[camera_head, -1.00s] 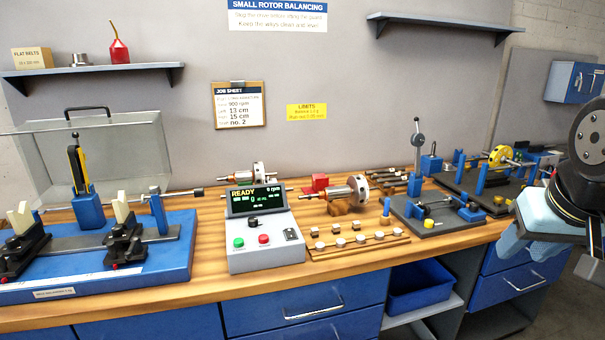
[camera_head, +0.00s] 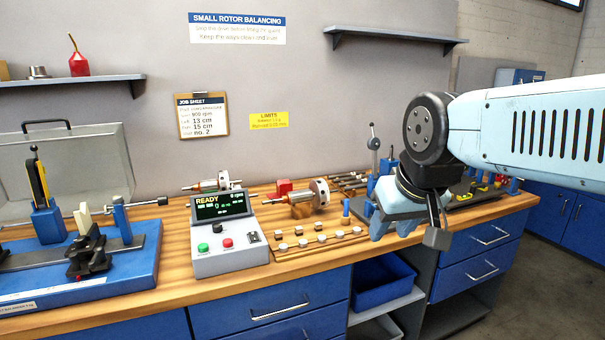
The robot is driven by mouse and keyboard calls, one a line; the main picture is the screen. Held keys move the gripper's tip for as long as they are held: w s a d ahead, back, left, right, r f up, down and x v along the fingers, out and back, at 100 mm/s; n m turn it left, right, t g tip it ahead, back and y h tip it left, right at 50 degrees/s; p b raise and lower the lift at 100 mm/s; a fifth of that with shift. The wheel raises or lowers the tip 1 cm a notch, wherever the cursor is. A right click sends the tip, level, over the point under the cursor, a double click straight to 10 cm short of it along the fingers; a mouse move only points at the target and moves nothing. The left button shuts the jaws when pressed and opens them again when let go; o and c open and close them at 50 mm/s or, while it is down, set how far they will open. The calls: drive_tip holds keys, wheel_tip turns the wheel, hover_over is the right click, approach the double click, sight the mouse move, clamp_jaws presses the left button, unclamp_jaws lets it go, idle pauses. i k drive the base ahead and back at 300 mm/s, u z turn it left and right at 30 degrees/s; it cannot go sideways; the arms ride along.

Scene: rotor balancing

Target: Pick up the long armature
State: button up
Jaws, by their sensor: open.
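Two armatures with copper-coloured windings and silver discs lie on the wooden bench. One armature (camera_head: 305,194) rests on a wooden stand right of the control box, its shaft pointing left. The other armature (camera_head: 217,184) lies behind the control box, which hides part of it. I cannot tell for sure which is the long one. My gripper (camera_head: 412,228) is open and appears empty. It hangs at the right, in front of the bench's right part, well apart from both armatures. My arm hides part of the bench behind it.
The control box (camera_head: 228,243) reads READY. A wooden strip with small weights (camera_head: 318,239) lies in front of the right armature. A blue balancing stand (camera_head: 130,262) with a clear guard (camera_head: 75,165) fills the left. A shelf (camera_head: 395,37) overhangs the right.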

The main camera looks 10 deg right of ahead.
sight(318, 193)
drive_tip(key=u, duration=0.35)
drive_tip(key=i, duration=1)
drive_tip(key=z, duration=0.35)
